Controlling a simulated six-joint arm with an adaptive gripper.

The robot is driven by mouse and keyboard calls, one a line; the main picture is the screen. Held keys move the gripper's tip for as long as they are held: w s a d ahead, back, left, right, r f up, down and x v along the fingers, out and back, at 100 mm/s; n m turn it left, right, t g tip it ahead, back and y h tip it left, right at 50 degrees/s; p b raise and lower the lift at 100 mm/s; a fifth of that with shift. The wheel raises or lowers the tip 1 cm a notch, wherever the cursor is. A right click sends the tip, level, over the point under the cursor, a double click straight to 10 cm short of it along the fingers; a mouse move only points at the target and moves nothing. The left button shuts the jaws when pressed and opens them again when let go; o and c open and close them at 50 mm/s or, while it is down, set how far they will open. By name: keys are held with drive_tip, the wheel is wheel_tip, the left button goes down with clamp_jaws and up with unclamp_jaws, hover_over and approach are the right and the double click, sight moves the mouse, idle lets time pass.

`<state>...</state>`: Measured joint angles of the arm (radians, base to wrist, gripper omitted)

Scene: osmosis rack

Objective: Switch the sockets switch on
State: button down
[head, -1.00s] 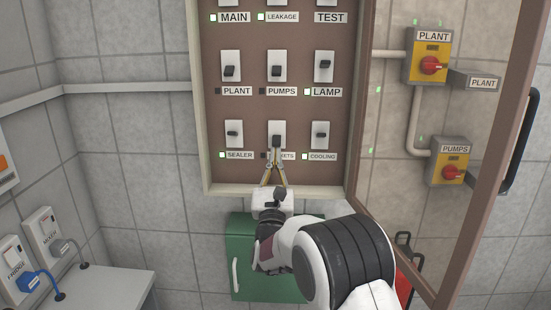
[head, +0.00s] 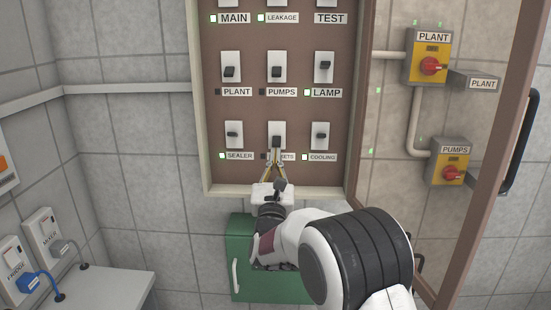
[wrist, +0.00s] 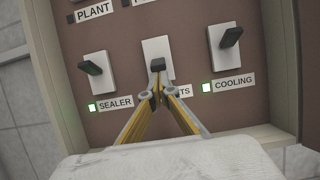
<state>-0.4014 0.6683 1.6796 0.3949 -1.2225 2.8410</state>
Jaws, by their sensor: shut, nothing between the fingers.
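The sockets switch (head: 277,129) is the middle one in the panel's bottom row, a pale plate with a dark lever. Its lever (wrist: 157,65) shows just above my fingertips in the wrist view. My gripper (head: 277,152) is shut and empty, reaching up from below. Its tips are at the lower part of the switch, right by the lever; I cannot tell whether they touch it. The fingers cover much of the sockets label (wrist: 184,91), with only its end showing. The small indicator left of that label (head: 263,156) looks dark.
The sealer switch (head: 234,133) and cooling switch (head: 320,134) flank it closely, with green indicators lit. The pumps switch (head: 276,67) is above. The panel's frame (head: 275,190) runs below, and an open door (head: 497,150) stands at right.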

drive_tip(key=shift+s+r+g, duration=0.4)
drive_tip(key=shift+r+g, duration=0.2)
drive_tip(key=shift+g, duration=0.6)
drive_tip(key=shift+s+r+g, duration=0.15)
drive_tip(key=shift+r+g, duration=0.3)
drive_tip(key=shift+g, duration=0.35)
drive_tip(key=shift+s+r+g, duration=0.15)
drive_tip(key=shift+r+g, duration=0.3)
drive_tip(key=shift+g, duration=0.35)
drive_tip(key=shift+f, duration=0.1)
idle(0.4)
approach(276, 146)
drive_tip(key=shift+s+f, duration=0.4)
drive_tip(key=shift+s, duration=0.3)
drive_tip(key=shift+s+f, duration=0.4)
drive_tip(key=shift+s, duration=0.3)
drive_tip(key=shift+s+f, duration=0.35)
drive_tip(key=shift+s, duration=0.4)
